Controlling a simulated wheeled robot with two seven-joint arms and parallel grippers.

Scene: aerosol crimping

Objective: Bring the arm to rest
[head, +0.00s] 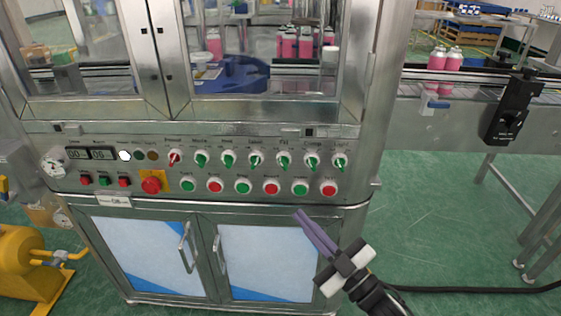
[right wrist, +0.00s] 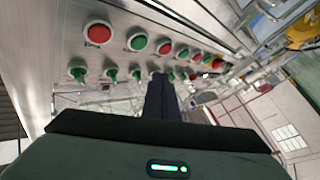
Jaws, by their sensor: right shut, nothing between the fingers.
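In the right wrist view the closed fingers (right wrist: 161,82) point along the panel's rows of buttons and switches. I cannot tell from the pictures whether the fingertips touch the panel; they look apart from it. My left gripper does not show in either view.
The panel carries green switches, one red switch (head: 174,158), red and green buttons and a red emergency button (head: 151,185). Cabinet doors with handles (head: 186,246) lie below. A conveyor with pink cans (head: 437,59) stands at right. A yellow machine (head: 25,265) is at lower left.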

